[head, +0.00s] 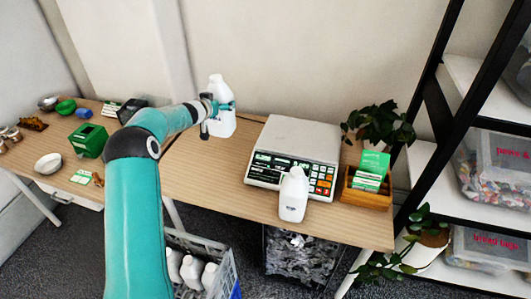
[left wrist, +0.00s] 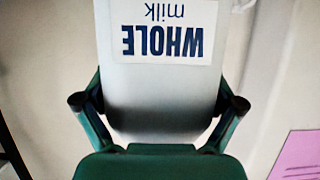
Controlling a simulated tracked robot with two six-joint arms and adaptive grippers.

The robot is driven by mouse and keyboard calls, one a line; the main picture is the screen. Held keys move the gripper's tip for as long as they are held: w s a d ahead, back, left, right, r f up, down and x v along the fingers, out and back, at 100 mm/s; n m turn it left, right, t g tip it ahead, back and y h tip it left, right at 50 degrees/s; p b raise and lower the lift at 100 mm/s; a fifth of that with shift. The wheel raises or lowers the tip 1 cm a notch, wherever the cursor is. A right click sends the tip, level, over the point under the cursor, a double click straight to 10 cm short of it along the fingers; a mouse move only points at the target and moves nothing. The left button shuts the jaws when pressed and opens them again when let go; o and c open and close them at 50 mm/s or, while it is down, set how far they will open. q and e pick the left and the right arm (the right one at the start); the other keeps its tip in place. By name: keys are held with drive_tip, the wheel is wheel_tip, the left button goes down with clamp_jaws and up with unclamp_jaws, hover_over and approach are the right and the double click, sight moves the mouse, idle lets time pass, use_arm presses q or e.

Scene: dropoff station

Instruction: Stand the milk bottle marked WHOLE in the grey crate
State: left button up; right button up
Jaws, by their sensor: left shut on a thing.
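My left gripper (head: 218,107) is shut on a white milk bottle (head: 222,122) and holds it upright above the table, left of the scale. In the left wrist view the bottle (left wrist: 160,90) fills the middle, and its label reads WHOLE milk, upside down in that picture. The fingers grip it on both sides. The grey crate (head: 222,249) is on the floor in front of the table, with several white bottles (head: 190,270) in it; my left arm hides its left part. Another white bottle (head: 293,195) stands on the table in front of the scale. My right gripper is not in view.
The wooden table (head: 200,180) carries a scale (head: 292,150), a wooden box with green cards (head: 367,185), a plant (head: 380,125), a green box (head: 88,140) and bowls. A bin (head: 300,255) stands under the table, right of the crate. A black-framed shelf (head: 450,120) is at the right.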

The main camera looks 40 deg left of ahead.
sight(224, 122)
use_arm(q)
drive_tip(key=f+b, duration=0.1)
drive_tip(key=f, duration=0.2)
drive_tip(key=f+b, duration=0.2)
drive_tip(key=f, duration=0.1)
drive_tip(key=f+b, duration=0.2)
drive_tip(key=shift+w+d+f, duration=0.2)
drive_tip(key=shift+w+f, duration=0.15)
drive_tip(key=shift+f, duration=0.05)
wheel_tip(224, 122, down, 11)
drive_tip(key=b, duration=0.1)
drive_tip(key=shift+r, duration=0.15)
drive_tip(key=shift+f, duration=0.2)
drive_tip(key=o, duration=0.7)
drive_tip(key=shift+r, duration=0.1)
